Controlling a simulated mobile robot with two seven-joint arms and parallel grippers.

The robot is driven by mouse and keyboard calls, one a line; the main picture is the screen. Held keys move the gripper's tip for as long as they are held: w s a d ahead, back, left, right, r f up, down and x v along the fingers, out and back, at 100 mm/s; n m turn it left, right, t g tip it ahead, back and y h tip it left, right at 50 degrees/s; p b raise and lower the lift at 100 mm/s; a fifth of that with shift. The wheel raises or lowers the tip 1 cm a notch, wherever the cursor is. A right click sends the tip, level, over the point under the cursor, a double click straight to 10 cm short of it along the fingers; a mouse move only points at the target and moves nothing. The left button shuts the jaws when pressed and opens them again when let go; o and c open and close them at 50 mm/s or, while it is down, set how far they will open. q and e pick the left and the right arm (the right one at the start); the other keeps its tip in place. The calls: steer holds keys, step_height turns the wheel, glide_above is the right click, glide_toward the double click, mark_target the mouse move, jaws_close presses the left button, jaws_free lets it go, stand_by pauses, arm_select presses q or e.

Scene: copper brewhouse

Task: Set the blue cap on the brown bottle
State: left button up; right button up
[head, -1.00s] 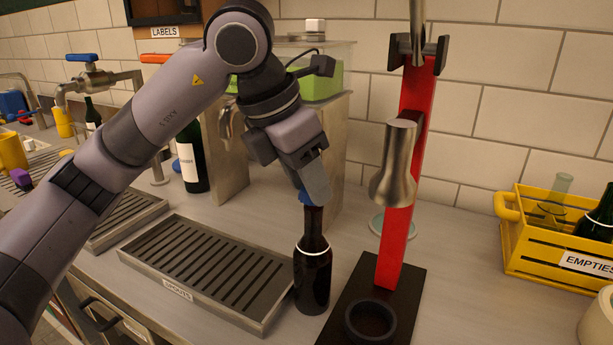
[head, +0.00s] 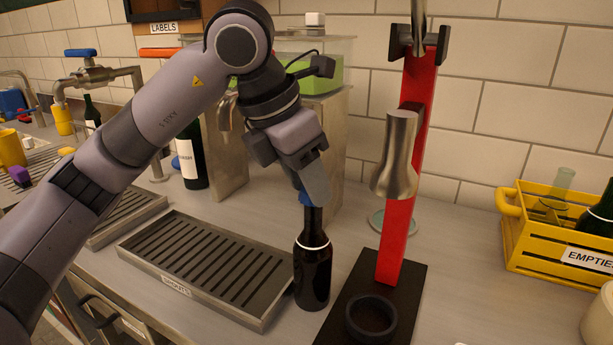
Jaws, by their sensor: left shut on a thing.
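The brown bottle (head: 312,265) stands upright on the counter, between the slotted drip tray and the red capping stand. It is dark with a pale ring at its shoulder. The blue cap (head: 306,199) shows at the top of the bottle's neck, just under my left gripper's fingertips. My left gripper (head: 314,188) points down over the bottle and is shut on the blue cap, partly hiding it. I cannot tell whether the cap rests fully on the bottle's mouth. My right gripper is not in view.
The drip tray (head: 154,258) lies left of the bottle. The red capping stand (head: 396,235) with its dark base rises close on the right. A yellow crate (head: 519,239) marked EMPTIES stands at far right. A labelled dark bottle (head: 191,165) stands behind the tray.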

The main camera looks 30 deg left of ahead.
arm_select(q)
steer(key=shift+f+b, duration=0.45)
steer(key=shift+f, duration=0.15)
steer(key=o, duration=1.1)
steer(key=shift+r, duration=0.1)
steer(key=p+v, duration=0.3)
steer(key=v, duration=0.1)
steer(key=shift+s+a+r, duration=0.1)
steer(key=shift+s+r, duration=0.1)
steer(key=shift+r, duration=0.15)
